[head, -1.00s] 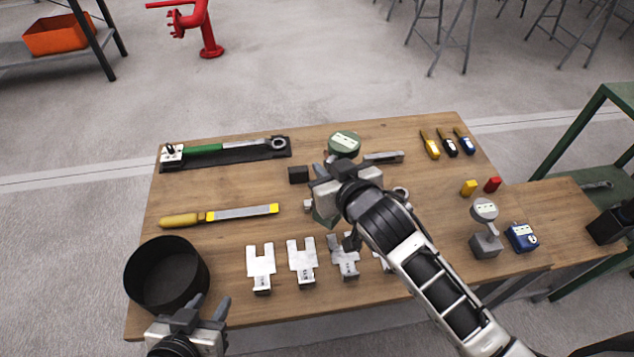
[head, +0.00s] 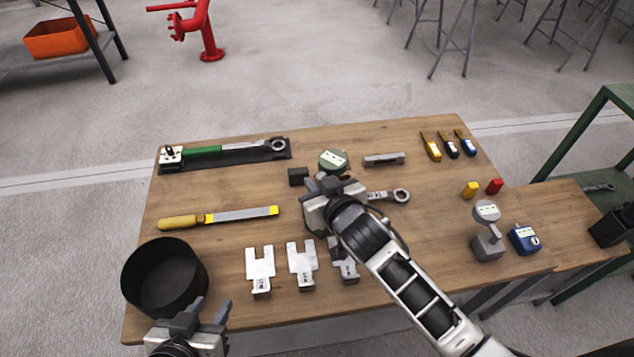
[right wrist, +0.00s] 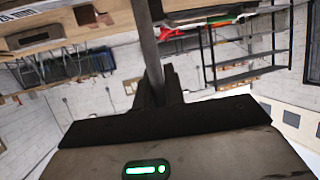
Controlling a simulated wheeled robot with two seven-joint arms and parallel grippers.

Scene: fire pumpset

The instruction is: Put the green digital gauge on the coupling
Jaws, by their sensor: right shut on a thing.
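The green digital gauge (head: 333,160) has a round green head with a pale display. My right gripper (head: 327,182) is just below that head in the head view, shut on the gauge. In the right wrist view a thin grey rod (right wrist: 147,40), likely the gauge's stem, runs up from between the dark fingers (right wrist: 158,88). The gripper and arm hide the stem's lower end and the table beneath. I cannot clearly make out the coupling. My left gripper (head: 203,310) is open and empty, beside the black round pot at the front left.
A black block (head: 298,176) stands close left of my right gripper. A ring spanner (head: 400,195) lies to its right, and white forked parts (head: 301,262) lie in front. Another gauge (head: 487,211) stands on a grey block (head: 488,246) at right. The pot (head: 166,278) is front left.

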